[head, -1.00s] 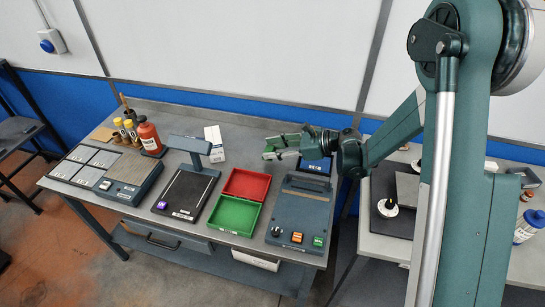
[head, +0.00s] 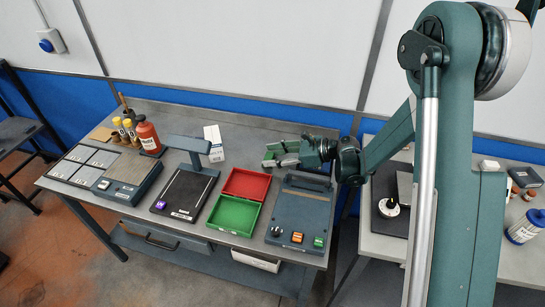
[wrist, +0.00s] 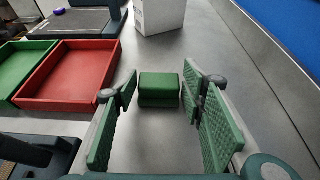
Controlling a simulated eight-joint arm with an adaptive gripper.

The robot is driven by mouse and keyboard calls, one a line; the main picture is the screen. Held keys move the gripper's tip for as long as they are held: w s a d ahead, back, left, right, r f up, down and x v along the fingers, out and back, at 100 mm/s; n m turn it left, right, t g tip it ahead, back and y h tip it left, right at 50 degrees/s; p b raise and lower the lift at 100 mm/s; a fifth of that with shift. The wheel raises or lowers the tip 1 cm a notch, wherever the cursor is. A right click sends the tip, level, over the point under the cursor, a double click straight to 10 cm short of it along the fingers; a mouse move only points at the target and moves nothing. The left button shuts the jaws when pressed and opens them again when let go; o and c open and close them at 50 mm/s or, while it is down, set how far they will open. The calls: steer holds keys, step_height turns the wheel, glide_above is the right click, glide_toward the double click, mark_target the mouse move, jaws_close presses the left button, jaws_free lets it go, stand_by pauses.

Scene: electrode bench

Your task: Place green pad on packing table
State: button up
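The green pad (wrist: 159,88) is a small dark green block. In the wrist view it lies on the grey bench top, straight ahead between my gripper's fingers, with a gap on each side. My gripper (wrist: 159,92) is open, and its green textured finger pads stand apart with nothing gripped. In the head view my gripper (head: 268,156) is low over the back right of the bench (head: 150,213). I cannot pick out the pad there from the green fingers. No table is clearly marked as the packing table.
Left of my gripper are a red tray (head: 246,184) and a green tray (head: 233,215), then a black-plated device (head: 185,195) and a white box (head: 213,142). A control box (head: 305,215) stands in front. A second table (head: 378,247) is at right.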

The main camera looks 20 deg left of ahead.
steer(key=shift+o, duration=1)
steer(key=shift+r, duration=0.1)
steer(key=shift+r, duration=0.15)
steer(key=p+v, duration=0.2)
steer(key=v, duration=1)
steer(key=shift+r, duration=0.1)
